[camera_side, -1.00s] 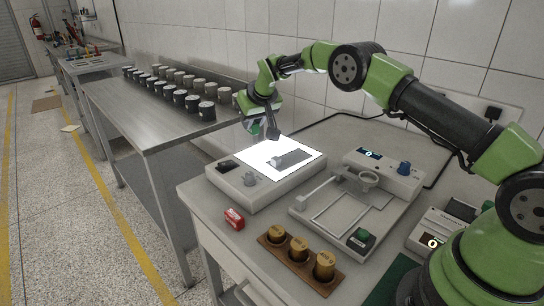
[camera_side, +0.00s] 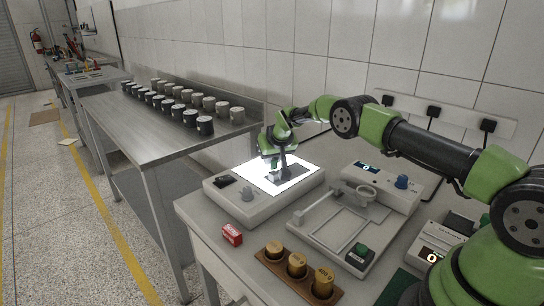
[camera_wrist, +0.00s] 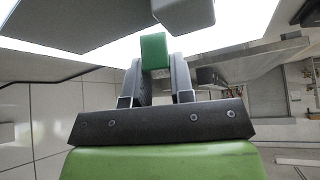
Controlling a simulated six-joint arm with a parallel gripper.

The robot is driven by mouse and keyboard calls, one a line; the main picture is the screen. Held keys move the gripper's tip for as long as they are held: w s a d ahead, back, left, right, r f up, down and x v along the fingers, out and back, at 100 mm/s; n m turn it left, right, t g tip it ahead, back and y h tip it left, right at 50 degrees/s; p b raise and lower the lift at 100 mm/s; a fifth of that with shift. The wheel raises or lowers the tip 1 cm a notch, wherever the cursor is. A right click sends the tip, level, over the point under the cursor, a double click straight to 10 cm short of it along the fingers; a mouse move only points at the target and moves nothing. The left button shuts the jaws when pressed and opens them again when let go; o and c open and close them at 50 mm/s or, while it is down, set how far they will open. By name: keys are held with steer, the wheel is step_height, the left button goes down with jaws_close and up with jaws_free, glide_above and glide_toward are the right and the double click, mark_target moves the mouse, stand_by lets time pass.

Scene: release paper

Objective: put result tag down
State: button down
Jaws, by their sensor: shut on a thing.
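My gripper (camera_wrist: 156,68) is shut on a small green block (camera_wrist: 153,50), which I take to be the result tag, in the wrist view. The block stands out between the two dark fingertips. In the side view my gripper (camera_side: 277,168) is low over the lit white panel (camera_side: 306,171) of a light box. A dark grey flat piece (camera_side: 292,178) lies on that panel beside my gripper. Whether the green block touches the panel cannot be told. The fingers partly hide it in the side view.
A frame fixture (camera_side: 345,222) with a ring and a green button stands right of the light box. A steel bench (camera_side: 150,125) with several dark and grey pots stands left.

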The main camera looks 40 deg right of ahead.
steer(key=shift+f, duration=0.2)
steer(key=c, duration=1)
jaws_free()
steer(key=shift+r, duration=0.15)
